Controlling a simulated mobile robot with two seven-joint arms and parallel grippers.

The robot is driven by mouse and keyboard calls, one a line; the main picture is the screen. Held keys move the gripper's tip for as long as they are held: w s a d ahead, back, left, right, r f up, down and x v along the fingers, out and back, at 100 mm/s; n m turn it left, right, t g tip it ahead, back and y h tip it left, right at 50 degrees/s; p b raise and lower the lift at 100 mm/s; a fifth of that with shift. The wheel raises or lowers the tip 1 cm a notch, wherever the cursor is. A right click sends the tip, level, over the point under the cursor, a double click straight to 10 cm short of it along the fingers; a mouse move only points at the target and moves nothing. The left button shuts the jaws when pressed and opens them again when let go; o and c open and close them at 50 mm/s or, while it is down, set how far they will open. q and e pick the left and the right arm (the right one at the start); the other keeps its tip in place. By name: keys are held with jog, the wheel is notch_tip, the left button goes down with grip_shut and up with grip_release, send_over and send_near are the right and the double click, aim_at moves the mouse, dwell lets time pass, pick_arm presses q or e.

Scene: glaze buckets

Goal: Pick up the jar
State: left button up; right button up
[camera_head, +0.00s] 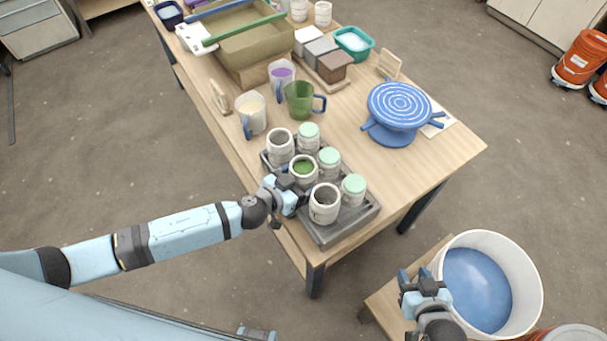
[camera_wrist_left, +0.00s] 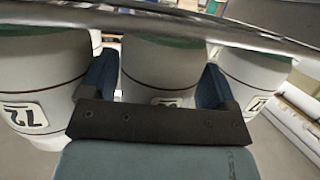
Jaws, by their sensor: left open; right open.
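White jars stand in a grey tray (camera_head: 333,238) at the table's near corner. Three are open: one with grey contents (camera_head: 280,143), one with green glaze (camera_head: 303,168) and one with dark contents (camera_head: 324,204). Several have mint-green lids, one being the front lidded jar (camera_head: 354,188). My left gripper (camera_head: 291,194) is at the tray's left side, beside the green-glaze jar. In the left wrist view my left gripper (camera_wrist_left: 157,88) is open, with a white jar (camera_wrist_left: 160,65) between its fingers; contact is unclear. My right gripper (camera_head: 424,281) is open beside the bucket.
A white bucket of blue glaze (camera_head: 478,290) stands below the table's right end. Neighbouring jars flank my left fingers closely.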

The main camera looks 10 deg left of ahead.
aim_at(301, 173)
pick_arm(q)
jog(key=shift+w, duration=0.15)
jog(key=c, duration=1)
jog(key=shift+r, duration=0.15)
jog(key=shift+r+p, duration=0.4)
jog(key=shift+r, duration=9.4)
jog(key=shift+r, duration=0.1)
